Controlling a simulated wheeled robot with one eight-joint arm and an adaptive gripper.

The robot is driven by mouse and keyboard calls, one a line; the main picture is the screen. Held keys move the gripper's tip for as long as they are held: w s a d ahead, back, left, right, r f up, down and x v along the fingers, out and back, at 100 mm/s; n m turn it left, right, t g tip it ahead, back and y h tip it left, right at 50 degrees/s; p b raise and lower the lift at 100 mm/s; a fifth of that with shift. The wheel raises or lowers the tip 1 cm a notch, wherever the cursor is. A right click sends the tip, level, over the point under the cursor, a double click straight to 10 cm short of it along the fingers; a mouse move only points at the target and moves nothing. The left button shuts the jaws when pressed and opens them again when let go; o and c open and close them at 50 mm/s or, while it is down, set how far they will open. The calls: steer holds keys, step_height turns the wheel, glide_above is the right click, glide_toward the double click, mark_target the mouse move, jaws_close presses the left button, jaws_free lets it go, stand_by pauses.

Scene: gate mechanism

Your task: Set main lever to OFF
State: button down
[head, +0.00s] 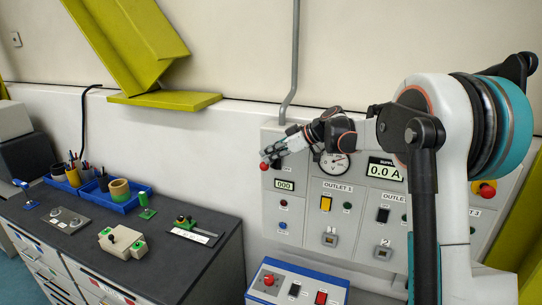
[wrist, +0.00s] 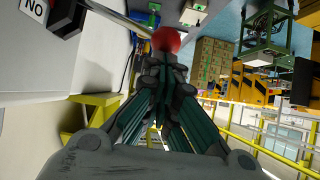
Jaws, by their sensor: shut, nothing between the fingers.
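The main lever's red ball knob (head: 264,166) shows at the upper left of the grey panel (head: 270,215), just below my gripper's tips. In the wrist view the red knob (wrist: 166,40) sits on a thin metal rod (wrist: 122,20) that runs to a dark base (wrist: 65,14). A white label (wrist: 33,8) beside the base reads ON, upside down. My gripper (wrist: 163,66) is shut and empty, its fingertips right at the knob. I cannot tell whether they touch it. In the head view my gripper (head: 268,154) partly hides the lever's base and labels.
The panel also holds an analog meter (head: 334,164), a display reading 0.0 A (head: 385,171) and outlet switches. A blue-edged control box (head: 296,284) stands below. A dark workbench (head: 185,262) with small devices is at left. A grey conduit (head: 294,60) runs up the wall.

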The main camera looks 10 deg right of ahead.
step_height(320, 180, down, 10)
steer(key=s+a+n+t+h+b, duration=0.1)
steer(key=n+t+b, duration=0.3)
steer(key=b, duration=0.6)
steer(key=shift+s+a+r+h, duration=0.25)
steer(key=shift+s+h, duration=0.2)
steer(key=shift+h, duration=0.25)
